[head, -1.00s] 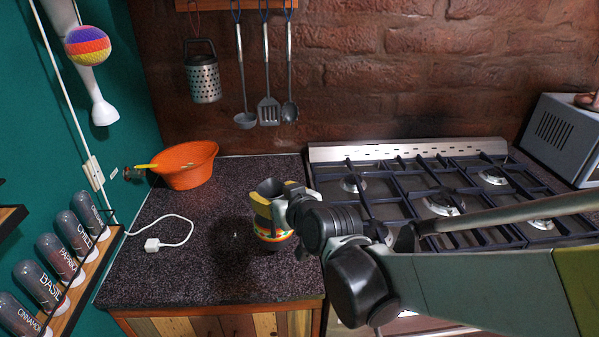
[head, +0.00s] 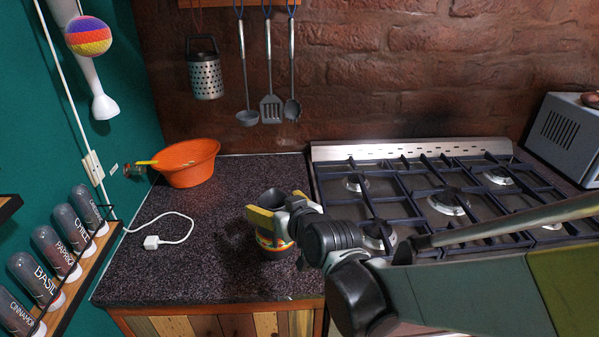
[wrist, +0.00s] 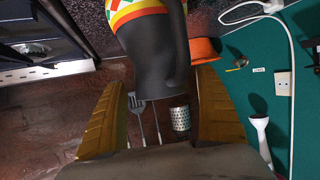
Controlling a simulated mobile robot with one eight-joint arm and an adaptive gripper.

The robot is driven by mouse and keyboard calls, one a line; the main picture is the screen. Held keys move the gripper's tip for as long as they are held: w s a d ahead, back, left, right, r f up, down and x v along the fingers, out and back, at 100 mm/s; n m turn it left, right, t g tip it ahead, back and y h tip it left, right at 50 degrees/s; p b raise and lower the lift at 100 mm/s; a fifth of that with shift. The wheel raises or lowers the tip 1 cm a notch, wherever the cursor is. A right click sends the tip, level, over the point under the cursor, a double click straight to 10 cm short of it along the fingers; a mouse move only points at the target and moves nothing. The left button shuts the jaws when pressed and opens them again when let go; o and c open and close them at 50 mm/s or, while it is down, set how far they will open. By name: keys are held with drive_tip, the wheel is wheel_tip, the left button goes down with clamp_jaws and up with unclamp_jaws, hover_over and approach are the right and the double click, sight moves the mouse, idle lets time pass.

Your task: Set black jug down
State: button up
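The black jug (head: 273,197) is upright over the dark speckled counter (head: 190,268), left of the stove. It has a dark upper part and a red, yellow and green band low down, and its base is at or very near the counter. I cannot tell whether it touches. Part of the jug is hidden by the near finger.
An orange bowl (head: 190,168) stands at the back left of the counter. A white cable with a plug (head: 151,242) lies left of the jug. The stove (head: 440,200) is close on the right. A spice rack (head: 70,285) is on the left wall. The counter's front left is clear.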

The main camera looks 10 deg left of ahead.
drive_tip(key=shift+r, duration=0.1)
drive_tip(key=shift+s+d+r+p, duration=0.1)
drive_tip(key=shift+s+r+p, duration=0.1)
drive_tip(key=shift+p, duration=0.1)
drive_tip(key=p+v, duration=0.4)
drive_tip(key=v, duration=0.8)
drive_tip(key=s+d+m+g+h, duration=0.1)
drive_tip(key=s+d+m+h, duration=0.1)
drive_tip(key=d, duration=0.7)
drive_tip(key=s+d+f+m+g+h, duration=0.1)
drive_tip(key=s+d+m+h, duration=0.1)
drive_tip(key=s+d, duration=0.3)
drive_tip(key=s+d+m+g+h, duration=0.2)
drive_tip(key=s+d+m+h, duration=0.1)
drive_tip(key=d, duration=1)
drive_tip(key=shift+s+d+f+h, duration=0.3)
drive_tip(key=shift+f+h, duration=0.1)
drive_tip(key=shift+h, duration=0.1)
